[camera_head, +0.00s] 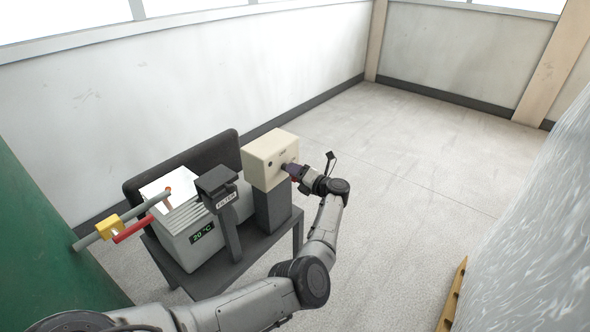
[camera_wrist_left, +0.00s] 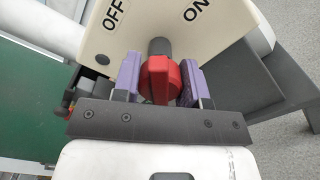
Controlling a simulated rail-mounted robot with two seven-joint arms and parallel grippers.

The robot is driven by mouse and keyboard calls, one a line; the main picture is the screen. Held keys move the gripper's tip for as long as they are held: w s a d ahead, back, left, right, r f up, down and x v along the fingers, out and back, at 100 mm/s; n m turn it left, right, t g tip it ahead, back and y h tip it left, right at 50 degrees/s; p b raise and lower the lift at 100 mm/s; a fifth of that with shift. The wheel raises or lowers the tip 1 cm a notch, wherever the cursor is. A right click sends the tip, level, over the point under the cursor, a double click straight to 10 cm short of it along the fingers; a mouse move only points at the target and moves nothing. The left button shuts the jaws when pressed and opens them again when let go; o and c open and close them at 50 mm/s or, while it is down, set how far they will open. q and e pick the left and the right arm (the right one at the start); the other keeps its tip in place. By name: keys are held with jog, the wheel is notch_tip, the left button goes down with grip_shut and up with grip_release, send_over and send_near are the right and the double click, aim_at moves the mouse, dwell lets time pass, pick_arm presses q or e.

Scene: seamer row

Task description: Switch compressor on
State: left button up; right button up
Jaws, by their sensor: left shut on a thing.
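The cream switch box (camera_head: 262,160) stands on a dark grey post on a low grey table. In the left wrist view its face (camera_wrist_left: 210,45) carries the labels OFF on the left and ON on the right. A red knob (camera_wrist_left: 160,81) sticks out of this face on a dark shaft. My left gripper (camera_head: 292,171) is at the box's right side in the head view. In the left wrist view its purple fingers (camera_wrist_left: 160,82) are shut on the red knob, one on each side. I cannot tell which label the knob points to. My right gripper is not in view.
A grey unit (camera_head: 196,243) with a green 20 °C display and a dark filter post (camera_head: 226,228) share the table (camera_head: 215,279). A pipe with a yellow valve body (camera_head: 110,227) and red handle (camera_head: 133,229) is at left. Open floor (camera_head: 420,160) lies to the right.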

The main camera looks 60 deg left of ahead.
pick_arm(q)
jog(key=m+p, duration=0.1)
jog(key=m, duration=0.2)
jog(key=shift+r+m, duration=0.15)
jog(key=shift+m, duration=0.25)
jog(key=m+p, duration=0.1)
jog(key=m, duration=0.1)
jog(key=shift+m, duration=0.4)
jog(key=shift+m+p, duration=0.4)
jog(key=shift+m, duration=0.5)
jog(key=o, duration=0.9)
jog(key=shift+d, duration=0.1)
